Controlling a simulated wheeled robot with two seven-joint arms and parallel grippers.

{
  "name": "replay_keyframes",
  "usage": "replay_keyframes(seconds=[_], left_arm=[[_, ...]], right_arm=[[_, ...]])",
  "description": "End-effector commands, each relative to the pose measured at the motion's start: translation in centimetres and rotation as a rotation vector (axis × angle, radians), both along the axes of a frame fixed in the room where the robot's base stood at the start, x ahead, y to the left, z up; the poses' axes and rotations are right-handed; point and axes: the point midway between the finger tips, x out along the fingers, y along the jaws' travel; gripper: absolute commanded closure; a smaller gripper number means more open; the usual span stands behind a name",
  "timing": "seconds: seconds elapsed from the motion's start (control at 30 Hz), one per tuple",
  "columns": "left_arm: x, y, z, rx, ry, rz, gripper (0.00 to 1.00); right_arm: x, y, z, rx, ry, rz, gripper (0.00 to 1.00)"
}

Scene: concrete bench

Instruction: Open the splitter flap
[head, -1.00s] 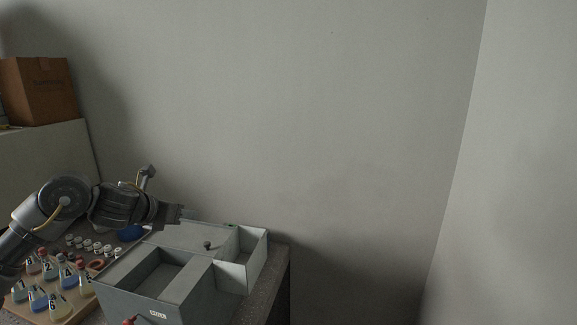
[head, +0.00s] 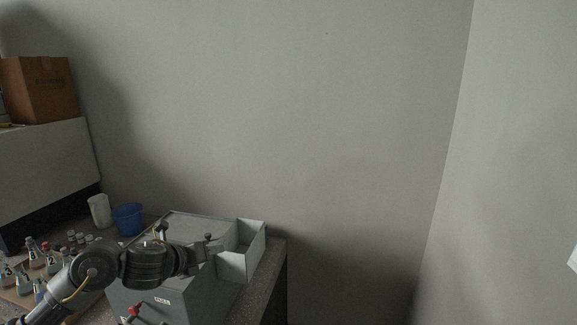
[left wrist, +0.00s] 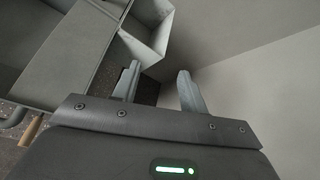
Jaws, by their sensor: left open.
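The splitter appears to be the grey box (head: 235,290) at the bench's right end, with a white label (head: 162,301) and a red-tipped handle (head: 134,310) on its front. I cannot tell which part is the flap. My right gripper is out of view.
An open pale bin (head: 240,266) adjoins the box's right side, near the bench edge. A blue tub (head: 128,219) and a white beaker (head: 99,211) stand behind. Several flasks (head: 35,253) stand at left. A cardboard box (head: 40,89) sits higher up.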

Motion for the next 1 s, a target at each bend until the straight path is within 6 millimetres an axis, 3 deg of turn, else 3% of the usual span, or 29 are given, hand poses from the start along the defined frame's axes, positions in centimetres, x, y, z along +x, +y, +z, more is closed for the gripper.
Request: replay_keyframes(seconds=[0.2,0.33,0.6,0.8,1.0], left_arm=[[-5.3,-4.0,-7.4,-0.410,0.173,0.243,0.57],[-10.3,-4.4,-12.1,-0.727,0.331,0.515,0.57],[-23.3,-1.1,-20.6,-1.261,0.632,1.234,0.57],[-31.2,1.3,-23.9,-1.440,0.720,1.647,0.57],[-37.6,3.0,-25.6,-1.541,0.743,1.977,0.57]], right_arm=[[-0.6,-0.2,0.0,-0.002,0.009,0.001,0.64],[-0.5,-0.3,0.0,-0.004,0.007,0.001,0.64],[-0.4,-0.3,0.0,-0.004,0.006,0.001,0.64],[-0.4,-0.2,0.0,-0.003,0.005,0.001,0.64],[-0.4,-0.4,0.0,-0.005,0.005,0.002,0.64]])
